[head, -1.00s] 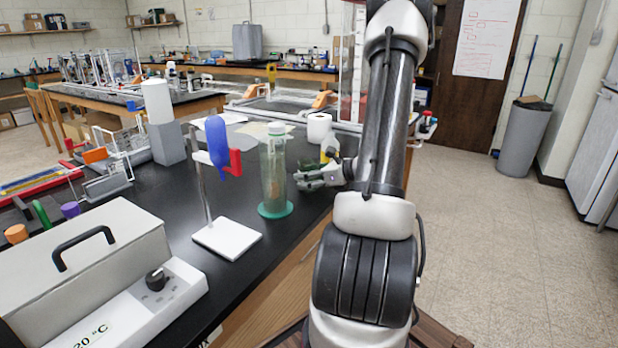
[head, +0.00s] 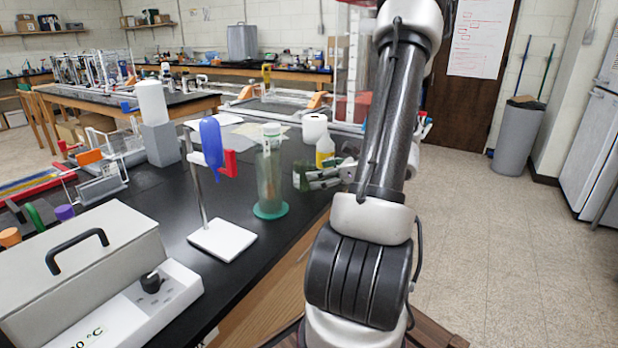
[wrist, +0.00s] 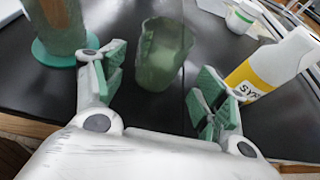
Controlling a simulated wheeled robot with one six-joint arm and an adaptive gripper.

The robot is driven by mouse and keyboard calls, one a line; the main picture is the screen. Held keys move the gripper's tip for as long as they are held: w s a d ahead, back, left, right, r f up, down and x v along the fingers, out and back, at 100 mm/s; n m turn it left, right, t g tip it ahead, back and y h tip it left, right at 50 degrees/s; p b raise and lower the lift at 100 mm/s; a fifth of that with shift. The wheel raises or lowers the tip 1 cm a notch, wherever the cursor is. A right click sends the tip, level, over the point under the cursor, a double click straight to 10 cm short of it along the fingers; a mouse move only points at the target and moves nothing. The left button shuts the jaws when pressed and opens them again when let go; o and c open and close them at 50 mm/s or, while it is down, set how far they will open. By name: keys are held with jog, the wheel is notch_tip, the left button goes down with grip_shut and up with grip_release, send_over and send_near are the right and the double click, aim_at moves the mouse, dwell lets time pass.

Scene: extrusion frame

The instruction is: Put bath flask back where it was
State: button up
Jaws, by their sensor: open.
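My gripper (head: 320,178) is low over the black bench, to the right of the green-based cylinder. In the wrist view my gripper (wrist: 160,75) is open, with green pads on both fingers. A translucent green glass vessel (wrist: 163,55) stands upright just beyond and between the fingertips, with visible gaps on both sides. It seems to be the dark green shape (head: 300,176) at the fingertips in the head view. I cannot tell for sure whether it is the bath flask. A blue flask-shaped object (head: 211,143) is held in a red clamp on a white-based stand (head: 222,240).
The tall cylinder (head: 270,185) stands close left of the fingers; it also shows in the wrist view (wrist: 55,25). A white and yellow bottle (head: 325,150) is close on the right (wrist: 270,65). A grey bath unit (head: 90,255) with a black handle sits front left.

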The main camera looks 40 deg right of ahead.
jog(key=v, duration=0.4)
jog(key=s+a+r+n+g+y, duration=0.1)
jog(key=s+a+r+n+g, duration=0.15)
jog(key=a+n, duration=0.35)
jog(key=s+a+r+n+g, duration=0.2)
jog(key=a+n+g, duration=0.1)
jog(key=a+n, duration=0.3)
jog(key=s+a+r+n+g+y, duration=0.1)
jog(key=s+a+r+n+g, duration=0.2)
jog(key=a, duration=0.5)
jog(key=s+a+r+n+h, duration=0.2)
jog(key=s+r+n+h, duration=0.4)
jog(key=n, duration=1.1)
jog(key=shift+s+r, duration=0.15)
jog(key=shift+r, duration=0.05)
